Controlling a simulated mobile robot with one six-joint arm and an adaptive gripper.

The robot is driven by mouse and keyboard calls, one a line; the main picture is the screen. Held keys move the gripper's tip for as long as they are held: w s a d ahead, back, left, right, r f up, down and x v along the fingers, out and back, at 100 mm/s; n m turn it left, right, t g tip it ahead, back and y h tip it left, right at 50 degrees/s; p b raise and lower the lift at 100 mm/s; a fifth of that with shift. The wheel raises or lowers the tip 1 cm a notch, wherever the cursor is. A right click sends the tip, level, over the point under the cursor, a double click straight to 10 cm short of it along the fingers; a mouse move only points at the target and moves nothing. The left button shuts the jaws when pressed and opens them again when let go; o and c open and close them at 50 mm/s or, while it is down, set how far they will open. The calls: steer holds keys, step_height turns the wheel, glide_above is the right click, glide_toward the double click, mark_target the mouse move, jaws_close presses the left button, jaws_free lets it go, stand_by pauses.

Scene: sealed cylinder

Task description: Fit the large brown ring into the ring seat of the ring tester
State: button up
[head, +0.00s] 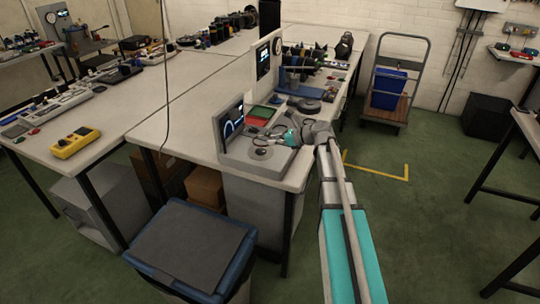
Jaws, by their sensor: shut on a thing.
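The ring tester (232,127) is a grey unit with an upright panel, a dark screen with a blue arc and a flat base at the near corner of the bench. A round seat (262,153) shows on top of its base. My gripper (284,135) is low over the right rear part of the base, reaching in from the right. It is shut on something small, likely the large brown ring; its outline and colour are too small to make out. The ring is apart from the seat as far as I can tell, but the contact is unclear.
Red and green trays (258,115) and a dark disc (308,106) lie behind the tester. A second panel with a gauge (265,60) stands farther back. A lidded blue bin (190,245) stands in front of the bench. A trolley with a blue crate (388,88) is at the back right.

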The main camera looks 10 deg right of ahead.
mark_target(262, 151)
steer(key=shift+w+a+f+b, duration=0.2)
steer(key=shift+w+f+b, duration=0.4)
steer(key=shift+f, duration=0.25)
steer(key=shift+w+a+f+b, duration=0.2)
steer(key=shift+w+f+b, duration=0.3)
steer(key=shift+f+b, duration=1.45)
steer(key=shift+f, duration=0.05)
steer(key=shift+f+b, duration=0.35)
steer(key=o, duration=0.8)
steer(key=shift+o, duration=0.2)
steer(key=shift+r, duration=0.15)
